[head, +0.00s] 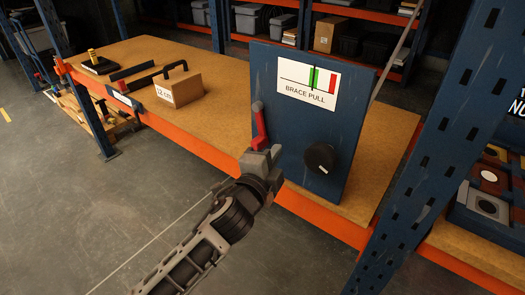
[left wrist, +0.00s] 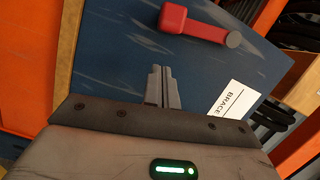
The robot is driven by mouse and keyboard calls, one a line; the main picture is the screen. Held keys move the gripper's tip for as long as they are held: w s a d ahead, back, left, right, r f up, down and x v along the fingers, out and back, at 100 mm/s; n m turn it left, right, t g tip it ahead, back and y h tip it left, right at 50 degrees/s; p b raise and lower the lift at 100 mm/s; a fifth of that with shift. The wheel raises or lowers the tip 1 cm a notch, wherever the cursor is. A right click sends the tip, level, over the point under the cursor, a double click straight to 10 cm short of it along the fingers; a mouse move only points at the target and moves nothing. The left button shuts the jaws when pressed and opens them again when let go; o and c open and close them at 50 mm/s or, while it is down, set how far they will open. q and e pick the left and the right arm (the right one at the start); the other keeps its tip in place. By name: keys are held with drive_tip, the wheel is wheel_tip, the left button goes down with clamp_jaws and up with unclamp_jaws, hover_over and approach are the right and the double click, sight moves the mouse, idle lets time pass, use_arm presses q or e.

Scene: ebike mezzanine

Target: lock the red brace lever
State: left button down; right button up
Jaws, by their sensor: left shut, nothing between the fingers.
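The red brace lever (head: 260,126) is on the left part of the blue panel (head: 290,150), which stands upright on the workbench. In the head view it runs up and down, with its top end by a grey piece. The lever also shows in the left wrist view (left wrist: 192,24), beyond my fingertips, with a grey round end at right. My left gripper (head: 262,158) is at the lower end of the lever in the head view. Its fingers (left wrist: 161,70) are shut and empty, and a gap of blue panel shows between them and the lever. My right gripper is out of view.
The panel carries a "BRACE PULL" label (head: 308,85) with green and red marks and a black knob (head: 320,158). A cardboard box (head: 180,88) stands on the wooden bench (head: 215,70) at left. A blue rack post (head: 425,150) rises at right.

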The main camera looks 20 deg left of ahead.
sight(257, 129)
use_arm(q)
drive_tip(key=shift+w+a+f, duration=0.2)
drive_tip(key=shift+a, duration=0.55)
drive_tip(key=shift+w+a+f, duration=0.15)
drive_tip(key=shift+w+a, duration=0.05)
drive_tip(key=shift+a, duration=0.55)
